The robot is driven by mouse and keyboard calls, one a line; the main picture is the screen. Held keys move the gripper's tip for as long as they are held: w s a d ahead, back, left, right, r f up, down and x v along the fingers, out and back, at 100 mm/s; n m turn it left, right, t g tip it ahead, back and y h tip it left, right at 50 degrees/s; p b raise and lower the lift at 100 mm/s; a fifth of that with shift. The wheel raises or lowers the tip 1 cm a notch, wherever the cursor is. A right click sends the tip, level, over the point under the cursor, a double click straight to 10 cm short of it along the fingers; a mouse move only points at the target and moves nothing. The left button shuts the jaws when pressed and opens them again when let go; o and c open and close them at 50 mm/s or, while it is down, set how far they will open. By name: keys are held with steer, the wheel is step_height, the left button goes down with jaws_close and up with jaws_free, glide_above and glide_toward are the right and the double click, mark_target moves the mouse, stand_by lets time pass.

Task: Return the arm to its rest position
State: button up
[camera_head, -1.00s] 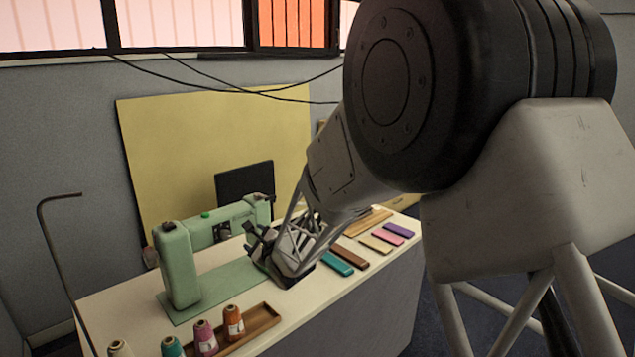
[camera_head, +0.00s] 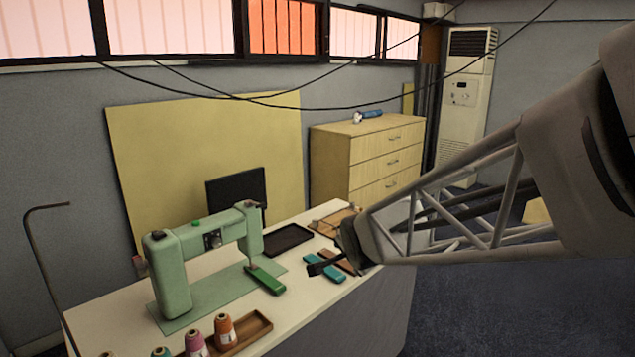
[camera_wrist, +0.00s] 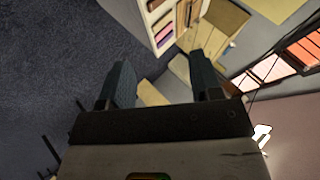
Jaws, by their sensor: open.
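My gripper (camera_head: 322,264) is in the head view at the end of my lattice arm, which reaches in from the right edge. It appears in front of the right end of the table (camera_head: 345,298); its height above the table is hard to judge. In the wrist view my gripper (camera_wrist: 160,78) has its two dark fingers well apart, with nothing between them. The arm hides part of the table's right end and some of the coloured pieces there.
A green sewing machine (camera_head: 172,270) stands on the table. A drawer chest (camera_head: 375,160) stands behind. Dark floor is free at right.

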steer(key=s+d+n+g, duration=0.3)
steer(key=s+d+n, duration=0.2)
steer(key=s, duration=1)
steer(key=s+d+n+g+h, duration=0.1)
steer(key=s+d+n+g, duration=0.2)
steer(key=s, duration=1.2)
steer(key=d+n, duration=0.2)
steer(key=d, duration=0.1)
steer(key=shift+f+g+h, duration=0.15)
steer(key=shift+g+h, duration=0.15)
steer(key=shift+g, duration=0.1)
